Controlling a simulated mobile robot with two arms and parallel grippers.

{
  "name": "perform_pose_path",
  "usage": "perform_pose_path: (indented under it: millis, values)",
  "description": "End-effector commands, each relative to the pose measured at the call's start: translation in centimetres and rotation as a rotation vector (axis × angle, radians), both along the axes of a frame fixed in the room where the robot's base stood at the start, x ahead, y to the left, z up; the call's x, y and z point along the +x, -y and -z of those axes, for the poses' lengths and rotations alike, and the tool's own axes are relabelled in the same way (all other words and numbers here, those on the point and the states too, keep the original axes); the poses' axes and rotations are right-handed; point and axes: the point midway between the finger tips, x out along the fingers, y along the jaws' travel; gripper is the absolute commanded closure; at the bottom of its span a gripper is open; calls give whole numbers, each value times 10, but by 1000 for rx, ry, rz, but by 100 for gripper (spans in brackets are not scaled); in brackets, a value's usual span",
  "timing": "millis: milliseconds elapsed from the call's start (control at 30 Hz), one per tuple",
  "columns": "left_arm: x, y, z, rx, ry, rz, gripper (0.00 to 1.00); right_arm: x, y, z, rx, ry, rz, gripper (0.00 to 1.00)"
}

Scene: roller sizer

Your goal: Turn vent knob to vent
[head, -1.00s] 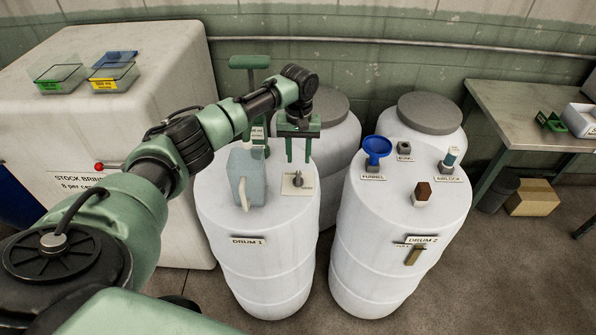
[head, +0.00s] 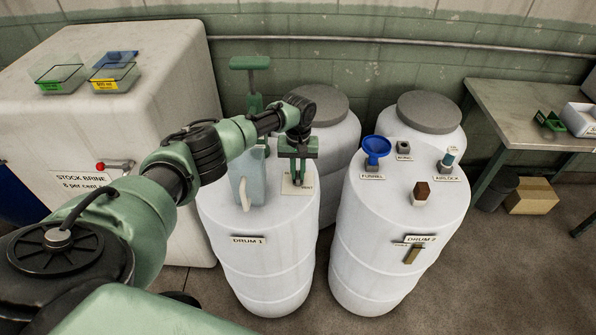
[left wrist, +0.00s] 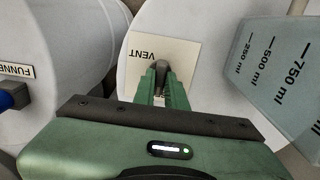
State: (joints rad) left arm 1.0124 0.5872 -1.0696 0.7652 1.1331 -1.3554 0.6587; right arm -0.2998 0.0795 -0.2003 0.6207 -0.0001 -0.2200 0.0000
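The vent knob (left wrist: 160,68) is small and grey. It stands on a cream label plate (left wrist: 135,75) on top of white Drum 1 (head: 245,265). The word VENT reads upside down on the plate in the left wrist view; the plate's other wording is hidden there. My left gripper (head: 298,180) points down over the plate (head: 288,188), its two green fingers close together around the knob. In the left wrist view the fingers (left wrist: 164,88) are shut on the knob. My right gripper is not in view.
A translucent jug (head: 249,185) with millilitre marks stands close left of the plate, and a green post with a T-handle (head: 250,64) stands behind it. Drum 2 (head: 375,250), with a blue funnel (head: 376,147), stands to the right. A stock brine tank (head: 150,80) is at left.

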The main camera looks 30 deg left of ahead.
Motion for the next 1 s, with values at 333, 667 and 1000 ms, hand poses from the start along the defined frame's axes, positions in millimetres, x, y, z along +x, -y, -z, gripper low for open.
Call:
perform_pose_path:
  millis: [333,667,1000]
  values:
    - [0,0,0,-1,0,14,100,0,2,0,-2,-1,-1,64]
    - [0,0,0,-2,-1,175,100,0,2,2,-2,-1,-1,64]
    - [0,1,0,-3,1,488,100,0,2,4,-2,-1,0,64]
